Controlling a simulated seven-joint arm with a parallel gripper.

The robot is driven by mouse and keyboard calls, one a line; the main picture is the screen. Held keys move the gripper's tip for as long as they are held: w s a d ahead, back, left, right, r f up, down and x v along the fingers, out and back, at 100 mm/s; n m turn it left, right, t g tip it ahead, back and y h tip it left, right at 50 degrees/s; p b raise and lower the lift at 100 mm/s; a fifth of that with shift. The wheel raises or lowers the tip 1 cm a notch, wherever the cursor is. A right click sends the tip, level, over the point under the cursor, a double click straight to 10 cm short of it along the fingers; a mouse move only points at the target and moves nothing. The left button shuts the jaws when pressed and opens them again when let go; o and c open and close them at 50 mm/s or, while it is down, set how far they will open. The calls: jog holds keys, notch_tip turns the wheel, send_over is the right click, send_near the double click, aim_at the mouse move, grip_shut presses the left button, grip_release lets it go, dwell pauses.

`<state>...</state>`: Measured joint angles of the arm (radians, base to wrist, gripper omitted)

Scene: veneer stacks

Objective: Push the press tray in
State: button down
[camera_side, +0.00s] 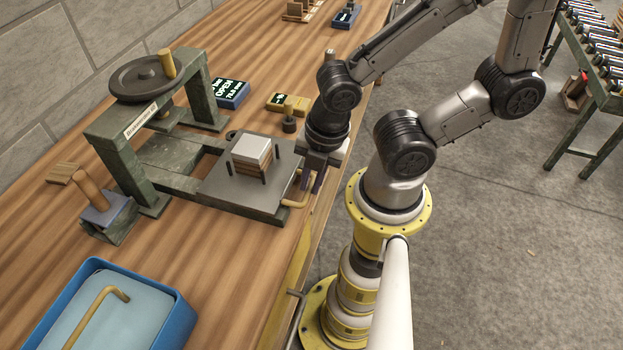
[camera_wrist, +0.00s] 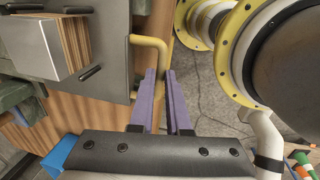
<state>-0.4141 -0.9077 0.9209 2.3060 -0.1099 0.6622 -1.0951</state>
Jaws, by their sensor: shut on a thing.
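The press tray (camera_side: 222,194) is a dark flat plate pulled out on the near side of the green press (camera_side: 112,150). It also shows in the wrist view (camera_wrist: 114,78). A stack of veneers with a pale block on top (camera_side: 251,152) stands on it between short pins. The tray's bent brass handle (camera_side: 293,204) sticks out at its front edge.
The press has a handwheel (camera_side: 145,78) on top. A blue display box (camera_side: 231,93) reading OPEN and a yellow box (camera_side: 288,103) stand behind the tray. A blue bin (camera_side: 184,318) with a bent rod is at the front left. The bench edge lies just beside my gripper.

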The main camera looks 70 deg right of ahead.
aim_at(216, 167)
dwell(0.3)
jog(key=w, duration=2)
jog(key=shift+w, duration=0.25)
jog(key=c, duration=1.2)
grip_release()
jog(key=shift+w, duration=0.1)
jog(key=o, duration=0.3)
jog(key=s+r, duration=0.1)
jog(key=r, duration=0.8)
jog(key=s+r, duration=0.1)
jog(key=r, duration=0.3)
jog(key=shift+s+r, duration=0.35)
